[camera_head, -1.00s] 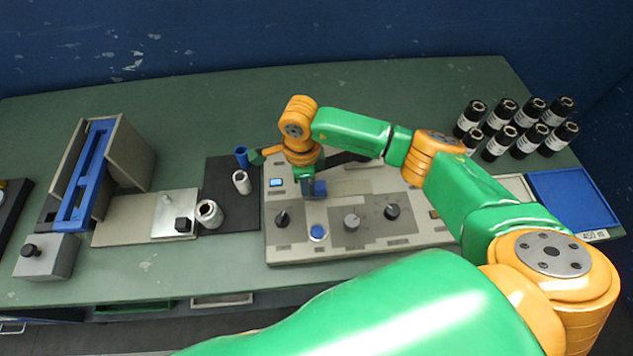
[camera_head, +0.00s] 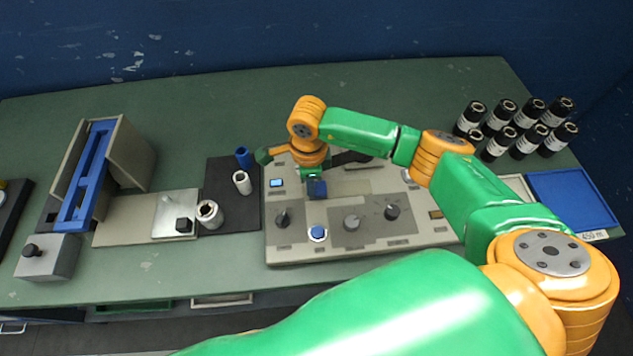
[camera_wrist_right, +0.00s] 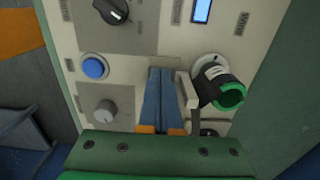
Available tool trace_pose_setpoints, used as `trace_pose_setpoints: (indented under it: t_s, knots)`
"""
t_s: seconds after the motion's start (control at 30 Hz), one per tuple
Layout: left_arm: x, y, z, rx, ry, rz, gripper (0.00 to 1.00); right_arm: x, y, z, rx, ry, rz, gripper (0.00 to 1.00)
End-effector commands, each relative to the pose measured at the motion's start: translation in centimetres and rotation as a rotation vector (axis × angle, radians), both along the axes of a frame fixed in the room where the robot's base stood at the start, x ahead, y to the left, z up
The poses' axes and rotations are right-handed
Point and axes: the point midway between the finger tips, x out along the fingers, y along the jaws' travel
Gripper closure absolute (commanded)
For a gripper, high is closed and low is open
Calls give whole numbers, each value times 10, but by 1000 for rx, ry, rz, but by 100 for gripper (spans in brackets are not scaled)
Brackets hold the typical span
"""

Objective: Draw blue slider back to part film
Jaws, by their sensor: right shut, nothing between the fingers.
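A long blue frame-like piece (camera_head: 84,180) sits in the grey upright unit on the left. It is the likeliest blue slider, but I cannot be sure. My right gripper (camera_head: 317,188) is far to its right, over the grey control panel (camera_head: 290,252). In the right wrist view the two blue fingers of the gripper (camera_wrist_right: 162,72) are pressed together and empty, beside a light grey lever (camera_wrist_right: 186,100). I cannot tell whether they touch it. A black roll with a green end (camera_wrist_right: 222,88) is just right of the lever. My left gripper is not in view.
The panel carries a blue button (camera_head: 317,233), knobs (camera_head: 352,222) and a small display (camera_head: 277,183). Black bottles (camera_head: 500,142) and a blue tray (camera_head: 573,197) are at the right. The table's back is clear.

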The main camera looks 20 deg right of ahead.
Motion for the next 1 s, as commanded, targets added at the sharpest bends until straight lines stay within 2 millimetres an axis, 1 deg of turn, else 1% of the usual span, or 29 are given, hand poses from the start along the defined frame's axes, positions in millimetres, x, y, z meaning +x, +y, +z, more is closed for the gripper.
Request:
trace_pose_setpoints:
  t_s: [0.27,1.0]
  knots:
    - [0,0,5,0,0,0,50,-5,-17,1,-2,1,-1,100]
    - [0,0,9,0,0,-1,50,-17,-60,0,-1,0,-2,100]
